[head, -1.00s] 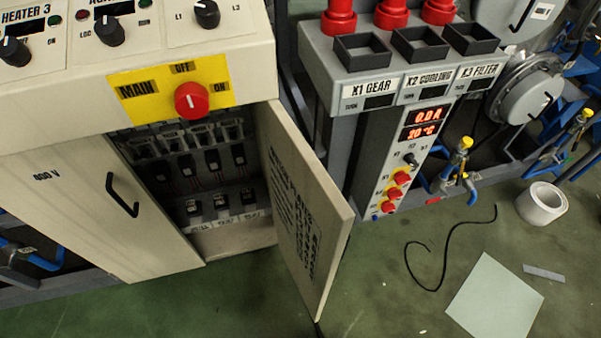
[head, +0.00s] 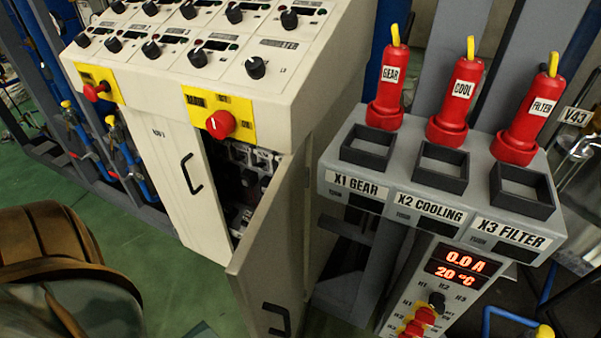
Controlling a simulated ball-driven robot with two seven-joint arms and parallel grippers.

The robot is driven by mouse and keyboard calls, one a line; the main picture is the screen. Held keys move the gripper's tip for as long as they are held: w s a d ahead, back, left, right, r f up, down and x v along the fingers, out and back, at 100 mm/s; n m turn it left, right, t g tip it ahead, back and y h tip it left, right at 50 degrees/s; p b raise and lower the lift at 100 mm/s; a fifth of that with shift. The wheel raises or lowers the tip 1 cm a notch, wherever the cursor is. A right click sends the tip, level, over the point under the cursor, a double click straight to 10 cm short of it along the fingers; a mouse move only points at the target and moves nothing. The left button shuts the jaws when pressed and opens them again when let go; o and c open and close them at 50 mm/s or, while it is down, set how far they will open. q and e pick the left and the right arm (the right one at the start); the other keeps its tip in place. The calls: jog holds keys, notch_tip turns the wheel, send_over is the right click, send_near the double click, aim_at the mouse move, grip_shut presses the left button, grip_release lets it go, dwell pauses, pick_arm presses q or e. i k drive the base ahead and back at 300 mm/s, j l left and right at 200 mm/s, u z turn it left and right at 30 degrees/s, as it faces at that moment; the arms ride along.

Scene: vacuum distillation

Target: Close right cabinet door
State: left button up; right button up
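The right cabinet door (head: 268,248) stands open on the cream switch cabinet. It swings out toward me from hinges on the cabinet's right side. Its dark handle (head: 277,319) shows low on the door near the bottom of the picture. Dark electrical parts (head: 243,182) show in the gap behind it. The left cabinet door (head: 178,182), with its own black handle (head: 192,174), is shut. Neither of my grippers is in view.
The red main switch (head: 220,124) on a yellow plate sits above the opening. To the right stands a grey connector panel (head: 432,214) with red plugs (head: 452,103), close to the open door.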

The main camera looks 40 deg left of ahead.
aim_at(265, 273)
jog(key=l+u, duration=0.1)
jog(key=u, duration=0.85)
jog(key=l+u, duration=0.15)
jog(key=u, duration=0.35)
jog(key=k+l, duration=0.1)
jog(key=k, duration=0.15)
